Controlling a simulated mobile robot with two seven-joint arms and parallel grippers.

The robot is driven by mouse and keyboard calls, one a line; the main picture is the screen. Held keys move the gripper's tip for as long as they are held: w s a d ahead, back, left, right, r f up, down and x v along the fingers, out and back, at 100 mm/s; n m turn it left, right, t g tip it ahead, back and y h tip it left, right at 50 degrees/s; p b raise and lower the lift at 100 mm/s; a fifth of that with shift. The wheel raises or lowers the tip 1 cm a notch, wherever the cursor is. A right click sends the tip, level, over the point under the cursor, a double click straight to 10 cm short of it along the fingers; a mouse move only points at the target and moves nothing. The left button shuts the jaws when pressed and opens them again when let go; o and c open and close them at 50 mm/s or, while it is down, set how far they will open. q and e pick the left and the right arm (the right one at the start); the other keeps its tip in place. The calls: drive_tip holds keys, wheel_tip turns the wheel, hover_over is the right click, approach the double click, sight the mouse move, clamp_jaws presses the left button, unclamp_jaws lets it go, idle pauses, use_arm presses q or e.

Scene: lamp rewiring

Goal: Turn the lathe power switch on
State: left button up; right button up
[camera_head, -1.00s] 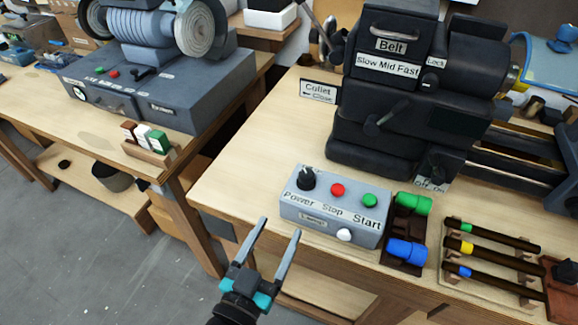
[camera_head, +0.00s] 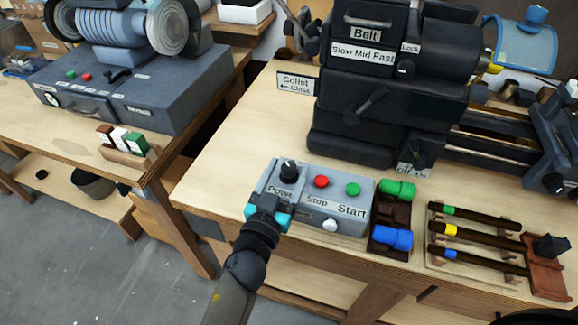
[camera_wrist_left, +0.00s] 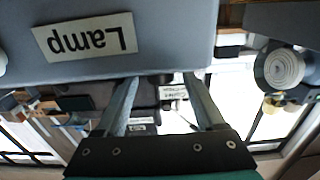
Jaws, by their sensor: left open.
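The grey control box (camera_head: 345,212) sits at the bench's front edge, with a black Power knob (camera_head: 289,172), red Stop button (camera_head: 321,182) and green Start button (camera_head: 353,189). The dark lathe (camera_head: 385,95) stands behind it, with an "Off On" label (camera_head: 412,169) low on its front. My left gripper (camera_head: 268,195) is at the box's front left, close to the Power knob; its fingertips are mostly hidden in the head view. In the upside-down left wrist view, the open fingers reach past the box face with its "Lamp" label (camera_wrist_left: 84,40). I cannot tell whether they touch anything.
Green (camera_head: 397,189) and blue (camera_head: 392,238) cylinders lie in a dark holder right of the box. Several dark rods (camera_head: 472,235) lie on a rack further right. A grey grinder (camera_head: 130,85) stands on the left bench. Bare bench top (camera_head: 240,145) lies left of the box.

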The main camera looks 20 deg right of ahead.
use_arm(q)
drive_tip(key=shift+x, duration=0.85)
clamp_jaws()
